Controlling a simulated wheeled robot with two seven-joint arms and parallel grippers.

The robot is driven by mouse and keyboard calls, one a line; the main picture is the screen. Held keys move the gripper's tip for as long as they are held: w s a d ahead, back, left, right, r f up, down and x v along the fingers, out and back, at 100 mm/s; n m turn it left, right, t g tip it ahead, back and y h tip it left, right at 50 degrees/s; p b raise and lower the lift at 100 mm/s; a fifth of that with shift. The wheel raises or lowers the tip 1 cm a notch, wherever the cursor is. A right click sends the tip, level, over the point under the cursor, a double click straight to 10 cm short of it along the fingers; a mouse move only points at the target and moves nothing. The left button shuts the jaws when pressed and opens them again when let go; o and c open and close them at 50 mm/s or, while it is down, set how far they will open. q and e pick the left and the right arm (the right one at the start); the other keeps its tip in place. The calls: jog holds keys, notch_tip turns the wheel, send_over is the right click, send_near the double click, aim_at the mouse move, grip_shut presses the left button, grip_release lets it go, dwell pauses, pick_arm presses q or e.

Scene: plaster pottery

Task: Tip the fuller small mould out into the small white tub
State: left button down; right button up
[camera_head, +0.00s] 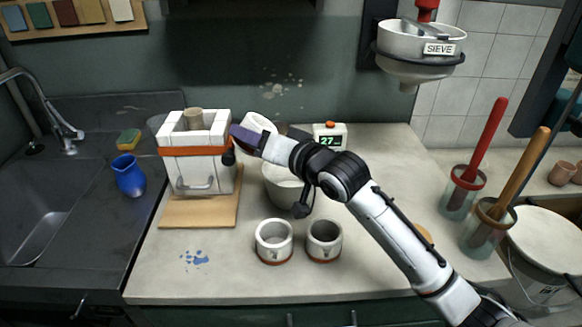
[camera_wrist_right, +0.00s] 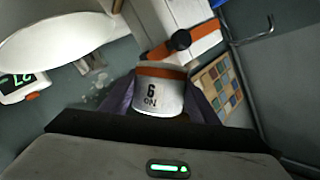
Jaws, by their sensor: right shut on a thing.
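My right gripper (camera_head: 246,139) is shut on a white small mould (camera_head: 262,121), held above the table behind the tub. In the right wrist view the mould (camera_wrist_right: 160,98) sits between the purple fingers; it has dark lettering and an orange band. It looks tilted; its contents are hidden. The small white tub (camera_head: 279,190) stands on the table, partly covered by my right arm. Its pale rim seems to show in the wrist view (camera_wrist_right: 50,40). Two other small white cups with reddish bases, left (camera_head: 273,241) and right (camera_head: 323,240), stand upright in front. My left gripper is not in view.
A square white mould block (camera_head: 200,170) with an orange strap stands on a wooden board (camera_head: 190,212) at left. A timer (camera_head: 330,137) stands behind. A blue jug (camera_head: 129,176) is by the sink. The front table is mostly clear.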

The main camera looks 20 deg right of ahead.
jog(key=shift+d+f+m+t+y, duration=0.2)
jog(key=shift+f+m+t+y, duration=0.25)
jog(key=shift+m, duration=0.45)
jog(key=shift+f+m, duration=0.35)
jog(key=shift+m, duration=0.05)
jog(key=shift+f+m+t+b, duration=0.25)
jog(key=shift+f+m+b, duration=0.15)
jog(key=shift+b, duration=0.7)
jog(key=shift+r, duration=0.2)
jog(key=shift+f+b, duration=0.15)
jog(key=shift+b, duration=0.2)
jog(key=shift+d+m+y+b, duration=0.1)
jog(key=shift+m+y+b, duration=0.15)
jog(key=shift+m+b, duration=0.15)
jog(key=shift+f, duration=0.15)
jog(key=shift+b, duration=0.3)
jog(key=shift+t, duration=0.3)
